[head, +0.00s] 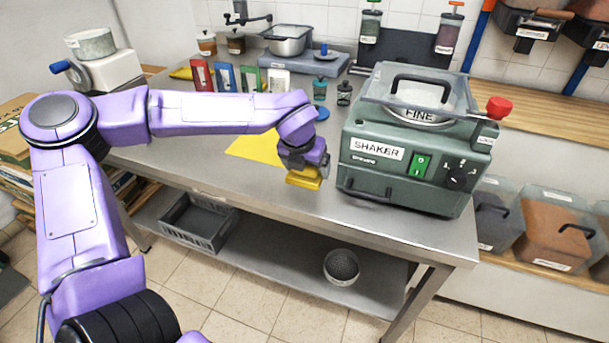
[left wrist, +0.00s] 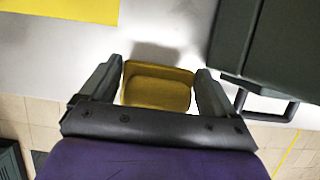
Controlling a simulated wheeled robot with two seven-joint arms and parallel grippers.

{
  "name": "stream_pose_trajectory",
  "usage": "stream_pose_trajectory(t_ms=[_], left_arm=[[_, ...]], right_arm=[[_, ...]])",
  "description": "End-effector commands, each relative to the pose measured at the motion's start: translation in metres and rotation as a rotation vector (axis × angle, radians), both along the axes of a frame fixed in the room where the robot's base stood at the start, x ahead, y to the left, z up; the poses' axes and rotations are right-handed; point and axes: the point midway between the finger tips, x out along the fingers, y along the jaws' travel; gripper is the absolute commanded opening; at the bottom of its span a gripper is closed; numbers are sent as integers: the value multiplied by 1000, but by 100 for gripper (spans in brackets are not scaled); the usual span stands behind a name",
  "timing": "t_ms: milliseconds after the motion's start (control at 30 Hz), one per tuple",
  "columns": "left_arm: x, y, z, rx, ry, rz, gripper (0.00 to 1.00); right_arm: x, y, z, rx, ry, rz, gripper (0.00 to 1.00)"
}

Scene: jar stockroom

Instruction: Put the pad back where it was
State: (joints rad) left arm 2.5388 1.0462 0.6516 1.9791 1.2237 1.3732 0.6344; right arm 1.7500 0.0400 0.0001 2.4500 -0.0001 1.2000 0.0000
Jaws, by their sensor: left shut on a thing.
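My left gripper (head: 303,174) is shut on a small yellow block-shaped pad (head: 304,180), near the table's front edge and left of the shaker. In the left wrist view the pad (left wrist: 157,86) sits between the two fingers, and a soft shadow falls on the steel beside it. Whether it touches the table is hard to tell. A flat bright yellow sheet (head: 254,147) lies on the table left of and behind the gripper; its corner also shows in the left wrist view (left wrist: 70,8). My right gripper is not in view.
The green shaker (head: 400,150) with a red knob stands close to the right of my gripper. A blue round lid (head: 322,113), small jars and coloured packets stand behind. The steel table (head: 200,150) is bare left of the yellow sheet. A grey crate (head: 198,222) sits on the shelf below.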

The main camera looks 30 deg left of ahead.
Motion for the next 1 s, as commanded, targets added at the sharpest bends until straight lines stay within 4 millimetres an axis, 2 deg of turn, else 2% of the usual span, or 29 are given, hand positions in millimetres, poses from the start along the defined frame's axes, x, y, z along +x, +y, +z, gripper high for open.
stream_pose_trajectory(t_ms=[100, 233, 567, 600, 833, 933, 1000], left_arm=[[0, 7, -16, 0, 4, 0, 61], [0, 7, -38, 0, 4, -1, 61], [1, 7, -42, 0, 1, 0, 61], [1, 7, -41, 0, 0, 0, 99], [1, 7, -40, 0, 1, 0, 100], [-1, 6, -31, -1, -1, 1, 100], [-6, 5, -19, -2, -4, 1, 100]], right_arm=[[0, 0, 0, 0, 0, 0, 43], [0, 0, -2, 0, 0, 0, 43], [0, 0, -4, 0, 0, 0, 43], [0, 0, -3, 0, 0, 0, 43], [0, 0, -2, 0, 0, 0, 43], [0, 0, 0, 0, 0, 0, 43], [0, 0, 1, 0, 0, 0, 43]])
